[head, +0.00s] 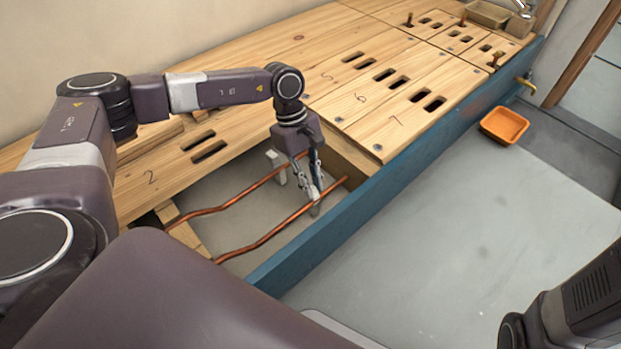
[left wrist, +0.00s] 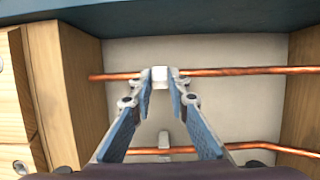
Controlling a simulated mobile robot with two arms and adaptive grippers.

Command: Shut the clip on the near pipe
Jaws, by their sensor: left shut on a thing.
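Two copper pipes run through the open gap in the boarded floor. The near pipe (head: 265,238) lies beside the blue side board and also shows in the left wrist view (left wrist: 235,71). A pale clip (left wrist: 160,79) sits at this pipe, between my left gripper's fingertips. My left gripper (head: 313,194) points down into the gap and is shut on the clip, a finger at each side of it. The fingers hide much of the clip, so its latch cannot be made out. My right gripper is out of view.
The far pipe (head: 228,203) has its own pale clip (head: 277,166). Wooden boards (head: 225,145) flank the gap, and the blue side board (head: 385,185) edges it. An orange tray (head: 504,125) lies on the grey floor, which is mostly clear.

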